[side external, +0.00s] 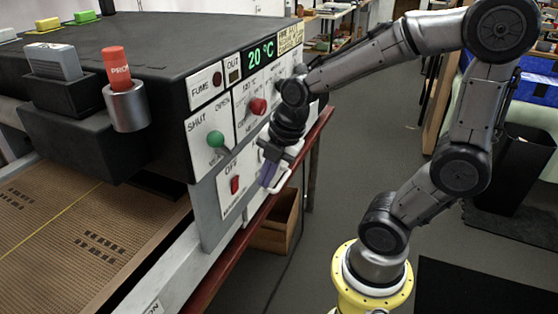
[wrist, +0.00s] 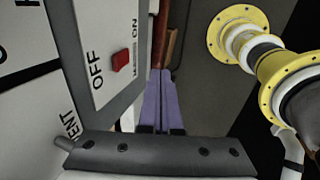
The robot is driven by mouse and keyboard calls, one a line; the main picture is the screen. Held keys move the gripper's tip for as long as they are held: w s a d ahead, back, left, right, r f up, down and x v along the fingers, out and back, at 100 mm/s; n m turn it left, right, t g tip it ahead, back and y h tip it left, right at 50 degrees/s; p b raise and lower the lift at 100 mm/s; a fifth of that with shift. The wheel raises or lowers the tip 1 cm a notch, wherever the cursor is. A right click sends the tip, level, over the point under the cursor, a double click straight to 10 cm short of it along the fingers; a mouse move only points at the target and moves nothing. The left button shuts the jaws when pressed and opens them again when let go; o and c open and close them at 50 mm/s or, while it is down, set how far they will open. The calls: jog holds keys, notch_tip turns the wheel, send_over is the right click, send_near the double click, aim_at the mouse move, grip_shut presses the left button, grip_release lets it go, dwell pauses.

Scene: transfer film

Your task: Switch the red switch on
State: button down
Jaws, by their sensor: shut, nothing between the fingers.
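The red switch (side external: 235,185) is a small rocker on the lower white plate of the machine's front panel. The wrist view shows the red switch (wrist: 121,61) between the printed words OFF and ON; I cannot tell which way it is set. My gripper (side external: 268,184) has purple fingers and is in front of the panel, to the right of the switch and apart from it. In the wrist view my gripper (wrist: 160,78) is shut and empty, its fingers side by side to the right of the plate.
A red knob (side external: 259,106) and a green knob (side external: 216,139) stick out of the panel above the switch. A display (side external: 261,54) reads 20 °C. A red-brown rail (side external: 250,228) runs below the panel, with a wooden box (side external: 275,223) under it.

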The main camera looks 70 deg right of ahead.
jog(key=s+v, duration=0.1)
jog(key=v, duration=0.5)
jog(key=shift+s, duration=0.25)
jog(key=shift+f, duration=0.2)
jog(key=s+a+m+t, duration=0.1)
jog(key=s+m, duration=0.2)
jog(key=m, duration=0.6)
jog(key=s+a+r+m, duration=0.1)
jog(key=s+a+m, duration=0.1)
jog(key=m, duration=0.7)
jog(key=shift+s+r+t, duration=0.15)
jog(key=shift+s+t, duration=0.25)
jog(key=shift+s, duration=0.25)
